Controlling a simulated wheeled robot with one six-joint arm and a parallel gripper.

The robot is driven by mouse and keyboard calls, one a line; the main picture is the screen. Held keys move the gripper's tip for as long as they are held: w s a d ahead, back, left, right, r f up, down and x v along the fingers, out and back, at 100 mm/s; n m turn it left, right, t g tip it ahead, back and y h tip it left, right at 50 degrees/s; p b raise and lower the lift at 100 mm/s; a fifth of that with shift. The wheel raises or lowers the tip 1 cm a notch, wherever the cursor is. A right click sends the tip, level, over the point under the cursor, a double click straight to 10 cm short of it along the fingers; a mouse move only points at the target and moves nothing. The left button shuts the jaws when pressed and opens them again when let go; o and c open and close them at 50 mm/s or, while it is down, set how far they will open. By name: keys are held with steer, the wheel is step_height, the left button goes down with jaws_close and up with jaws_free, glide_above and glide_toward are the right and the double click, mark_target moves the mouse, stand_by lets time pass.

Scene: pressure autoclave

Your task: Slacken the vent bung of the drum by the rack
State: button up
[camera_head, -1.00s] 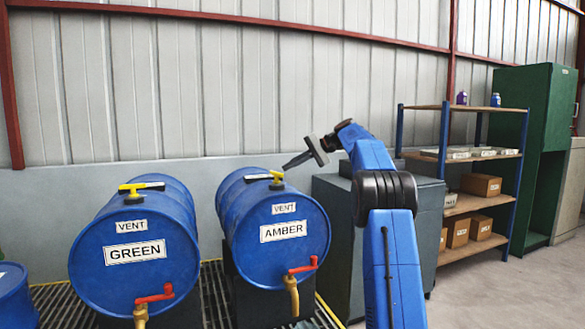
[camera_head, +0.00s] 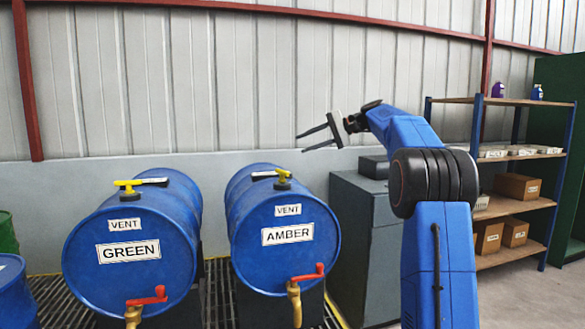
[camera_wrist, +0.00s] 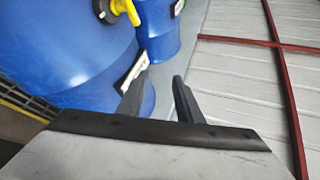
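The rack (camera_head: 500,101) stands at the right, and the blue AMBER drum (camera_head: 284,215) is the drum nearer to it. Its yellow vent bung (camera_head: 283,179) sits on top near the front end, above the VENT label. My gripper (camera_head: 300,143) is open and empty, above and slightly right of this bung, clear of it, with its fingers pointing left. In the wrist view both fingers (camera_wrist: 155,88) are apart with nothing between them. A yellow bung (camera_wrist: 122,10) shows at the top there on a large blue drum; I cannot tell which drum that is.
The blue GREEN drum (camera_head: 130,245) lies to the left with its own yellow bung (camera_head: 127,187). Red-handled taps (camera_head: 305,275) stick out in front. A grey cabinet (camera_head: 366,240) stands between the AMBER drum and the rack. The air above the drums is clear.

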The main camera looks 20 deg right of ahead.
mark_target(282, 173)
steer(key=s+a+r+m+t, duration=0.4)
steer(key=s+a+m+t, duration=0.4)
steer(key=m, duration=0.4)
steer(key=s+f+m+t+h, duration=0.2)
steer(key=s+f+m+h, duration=0.6)
steer(key=s+f+m, duration=0.55)
steer(key=shift+m, duration=0.25)
steer(key=w+a, duration=0.1)
steer(key=w, duration=0.4)
steer(key=w+a, duration=0.1)
steer(key=w, duration=0.4)
steer(key=w+a, duration=0.1)
steer(key=w, duration=0.5)
steer(key=shift+w+a, duration=0.1)
steer(key=shift+a, duration=0.1)
steer(key=shift+r, duration=0.1)
jaws_close()
